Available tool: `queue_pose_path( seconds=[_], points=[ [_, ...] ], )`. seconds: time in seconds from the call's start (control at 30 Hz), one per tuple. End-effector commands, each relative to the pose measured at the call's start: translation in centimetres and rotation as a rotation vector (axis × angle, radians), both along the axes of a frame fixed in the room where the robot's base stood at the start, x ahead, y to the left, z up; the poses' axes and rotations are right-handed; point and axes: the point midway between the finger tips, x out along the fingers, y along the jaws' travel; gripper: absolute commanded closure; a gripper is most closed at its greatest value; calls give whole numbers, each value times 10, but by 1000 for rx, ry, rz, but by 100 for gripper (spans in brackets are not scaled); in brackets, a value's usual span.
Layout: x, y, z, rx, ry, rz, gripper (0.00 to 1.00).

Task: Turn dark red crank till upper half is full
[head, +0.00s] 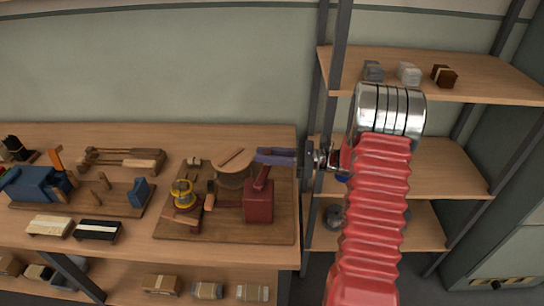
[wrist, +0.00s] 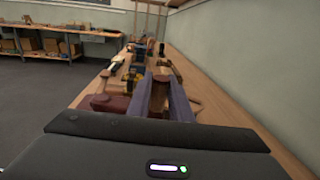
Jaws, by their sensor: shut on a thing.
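The dark red crank (head: 262,180) rises from a dark red box (head: 258,203) on the workbench board. My gripper (head: 264,155), with purple-blue fingers, reaches in from the right at the crank's upper end. In the wrist view its fingers are shut on a brown upright piece (wrist: 159,90), which appears to be the crank's handle. The fingers hide most of the handle in the head view. The dark red box also shows at left in the wrist view (wrist: 111,104). A round wooden disc (head: 233,157) stands behind the box; its fill cannot be made out.
A yellow ring piece (head: 183,188) stands on the same board (head: 272,228). Left of it is another board with a blue vise (head: 38,185) and pegs. Two brushes (head: 98,230) lie near the front edge. A shelf unit (head: 450,165) stands at right, behind my arm.

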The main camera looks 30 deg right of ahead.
Motion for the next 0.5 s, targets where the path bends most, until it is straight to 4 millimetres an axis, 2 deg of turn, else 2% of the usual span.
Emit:
queue_pose_path(
  seconds=[0.2, 0.5],
  points=[
    [7, 10, 0, 0, 0, 4, 100],
    [10, 14, 0, -1, 1, 6, 100]
  ],
)
